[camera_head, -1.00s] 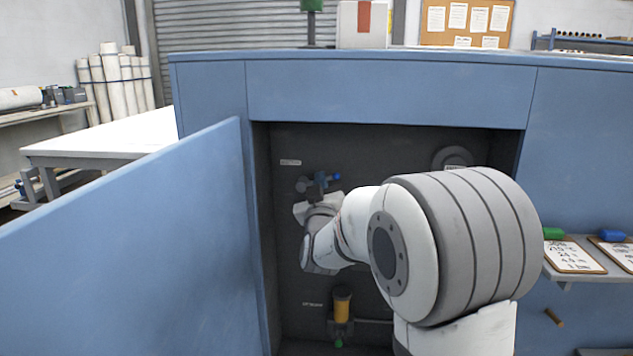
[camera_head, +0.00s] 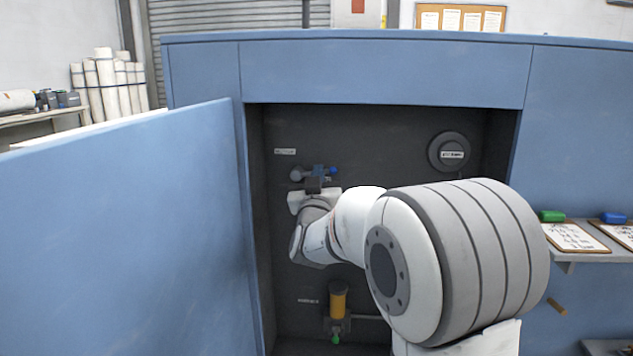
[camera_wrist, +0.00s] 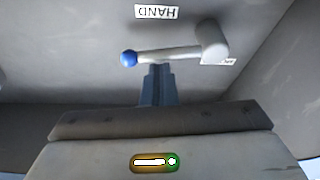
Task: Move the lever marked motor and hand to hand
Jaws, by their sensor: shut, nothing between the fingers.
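The lever (camera_wrist: 165,55) is a pale bar with a blue ball at one end and a grey round pivot at the other. In the head view the lever (camera_head: 297,174) lies roughly level, pivot at left and blue ball at right. The wrist view is upside down; there a HAND label (camera_wrist: 156,12) sits beyond the lever and a second label (camera_wrist: 230,62) is partly hidden by the pivot. My gripper (camera_wrist: 157,70) is shut and empty, its blue fingertips at the middle of the bar; I cannot tell whether they touch. It also shows in the head view (camera_head: 318,170).
The lever is inside a dark cabinet recess (camera_head: 390,140). A blue open door (camera_head: 130,220) stands at left. A round black knob (camera_head: 452,152) is at right, and a yellow cylinder (camera_head: 338,300) with a green tip sits below. A shelf (camera_head: 590,255) holds clipboards at right.

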